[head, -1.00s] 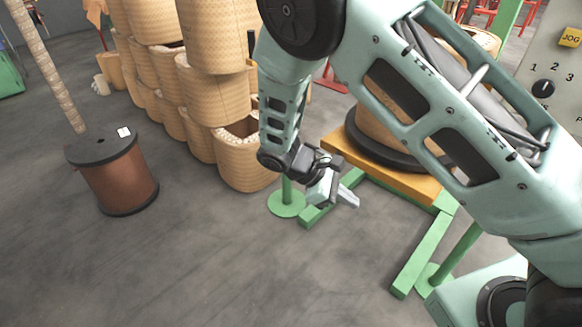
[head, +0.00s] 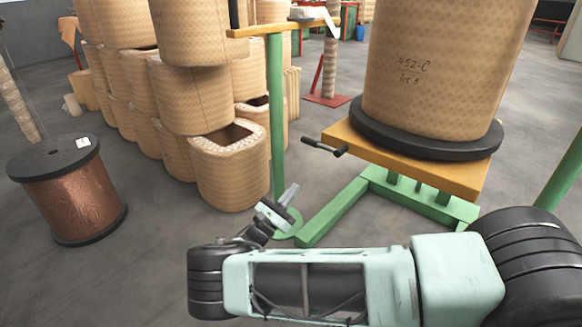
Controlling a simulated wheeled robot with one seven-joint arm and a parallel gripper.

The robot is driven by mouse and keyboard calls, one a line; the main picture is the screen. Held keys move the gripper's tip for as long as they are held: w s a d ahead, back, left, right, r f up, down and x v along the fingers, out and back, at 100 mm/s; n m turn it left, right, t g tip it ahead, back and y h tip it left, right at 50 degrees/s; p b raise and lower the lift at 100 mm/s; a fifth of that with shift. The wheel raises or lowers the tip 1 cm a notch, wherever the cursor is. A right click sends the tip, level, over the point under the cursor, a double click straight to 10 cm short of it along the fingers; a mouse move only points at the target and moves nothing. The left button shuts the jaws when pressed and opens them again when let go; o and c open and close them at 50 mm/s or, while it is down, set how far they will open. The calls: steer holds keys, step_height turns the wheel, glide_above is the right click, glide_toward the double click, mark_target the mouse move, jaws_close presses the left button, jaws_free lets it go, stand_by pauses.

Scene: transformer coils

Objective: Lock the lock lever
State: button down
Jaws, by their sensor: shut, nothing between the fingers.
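A black lever (head: 325,147) sticks out from the left edge of the yellow platform (head: 462,178), under the large coil; it is the only lever I can make out. My gripper (head: 290,194) is below and to the left of the lever, in front of the green post's foot. It is shut and empty, apart from the lever, with its fingers pointing up and away. My arm lies low across the front of the head view.
A large paper-wrapped coil (head: 440,70) stands on a black disc on the platform, which rests on a green frame (head: 345,205). A green post (head: 277,120) rises behind my gripper. Stacked coils (head: 230,165) stand left, a copper spool (head: 75,190) further left. Open floor lies between.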

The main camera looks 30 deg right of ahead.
steer(key=shift+w+a+f+n+t, duration=0.75)
steer(key=shift+w+t, duration=0.1)
steer(key=shift+t, duration=0.25)
steer(key=a+r+b+x, duration=0.1)
steer(key=r+b+x, duration=0.1)
steer(key=x, duration=1)
steer(key=shift+s+r+b, duration=0.25)
steer(key=shift+r+b, duration=0.2)
steer(key=shift+b, duration=0.4)
steer(key=shift+r, duration=0.1)
